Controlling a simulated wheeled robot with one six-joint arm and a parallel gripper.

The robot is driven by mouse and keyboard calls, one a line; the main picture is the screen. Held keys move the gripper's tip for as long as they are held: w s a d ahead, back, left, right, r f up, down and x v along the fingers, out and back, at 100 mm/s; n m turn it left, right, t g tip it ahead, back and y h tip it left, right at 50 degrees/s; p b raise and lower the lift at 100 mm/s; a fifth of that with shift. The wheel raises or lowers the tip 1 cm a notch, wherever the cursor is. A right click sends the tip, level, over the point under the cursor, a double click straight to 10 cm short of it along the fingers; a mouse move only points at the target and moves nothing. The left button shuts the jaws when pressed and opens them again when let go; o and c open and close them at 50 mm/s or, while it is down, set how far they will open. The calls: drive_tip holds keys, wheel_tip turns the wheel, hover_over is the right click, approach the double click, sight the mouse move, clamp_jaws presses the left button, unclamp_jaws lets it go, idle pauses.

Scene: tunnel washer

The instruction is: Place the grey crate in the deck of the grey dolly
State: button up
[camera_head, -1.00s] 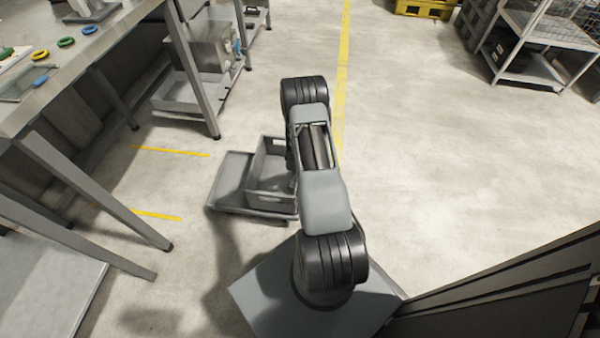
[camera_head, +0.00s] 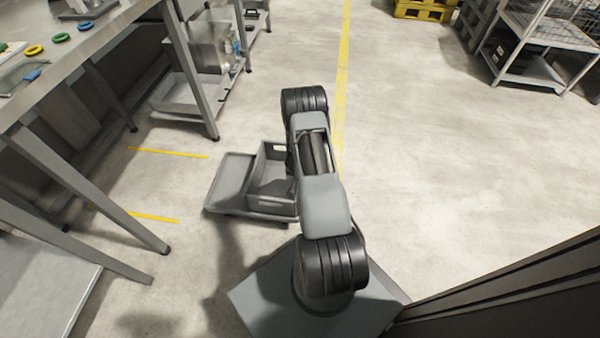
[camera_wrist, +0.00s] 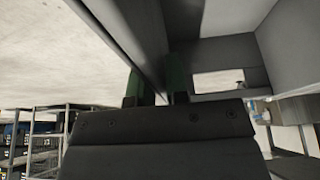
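The grey crate (camera_head: 272,202) is at the right part of the grey dolly (camera_head: 229,183) in the head view, left of my arm. It looks upright and low over the deck; I cannot tell whether its base touches. The dolly's left part is bare, and my arm covers the crate's right side. In the wrist view my gripper (camera_wrist: 157,88) has its green fingers on either side of a crate wall (camera_wrist: 128,35), apparently closed on it. The crate's inside and a handle opening show to the right there. The gripper is hidden behind my arm in the head view.
A metal workbench (camera_head: 85,50) with coloured rings stands at the left, its legs near the dolly. Yellow floor marks (camera_head: 168,153) lie left of the dolly. A wire rack (camera_head: 540,45) and a yellow pallet (camera_head: 425,10) are at the back right. Open floor lies to the right.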

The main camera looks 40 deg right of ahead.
drive_tip(key=o, duration=0.3)
drive_tip(key=shift+r, duration=0.35)
drive_tip(key=s+a+r+n+y+p, duration=0.1)
drive_tip(key=a+r+n+p, duration=0.1)
drive_tip(key=a+r, duration=0.65)
drive_tip(key=a+r+n+t+y+p, duration=0.1)
drive_tip(key=a+r, duration=0.2)
drive_tip(key=r, duration=1)
drive_tip(key=s+a+r+n+y+p, duration=0.1)
drive_tip(key=a+r+n+y+p, duration=0.1)
drive_tip(key=a+r, duration=0.65)
drive_tip(key=s+a+r+n, duration=0.1)
drive_tip(key=s+r, duration=0.3)
drive_tip(key=s+a+r+n+g, duration=0.1)
drive_tip(key=s+a+r+n, duration=0.1)
drive_tip(key=s+r, duration=0.3)
drive_tip(key=s+a+r+n, duration=0.1)
drive_tip(key=s+a+r, duration=0.1)
drive_tip(key=s+r, duration=0.2)
drive_tip(key=shift+s+a+r+h, duration=0.15)
drive_tip(key=shift+s+r+h, duration=0.2)
drive_tip(key=shift+r, duration=0.2)
